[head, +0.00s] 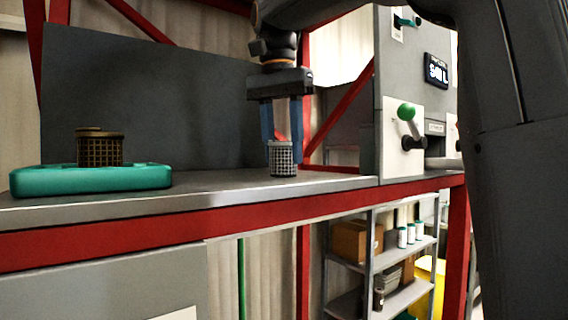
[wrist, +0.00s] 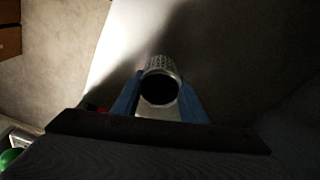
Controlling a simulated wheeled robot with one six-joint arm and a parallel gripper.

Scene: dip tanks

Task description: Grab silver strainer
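The silver strainer (head: 283,160) is a small perforated metal cup standing upright on the grey counter in the head view. It also shows in the wrist view (wrist: 161,66), with its dark round opening facing the camera. My gripper (head: 283,146) points down over the strainer, with its two blue fingers apart. In the wrist view the fingers lie on either side of the strainer, very close to its wall. I cannot tell whether they press on it.
A dark bronze strainer (head: 99,152) stands on a teal tray (head: 45,181) at the left of the counter (head: 220,191). A grey-white machine panel with a green-knobbed lever (head: 406,112) stands to the right. The counter between tray and silver strainer is clear. Shelves (head: 400,299) stand below.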

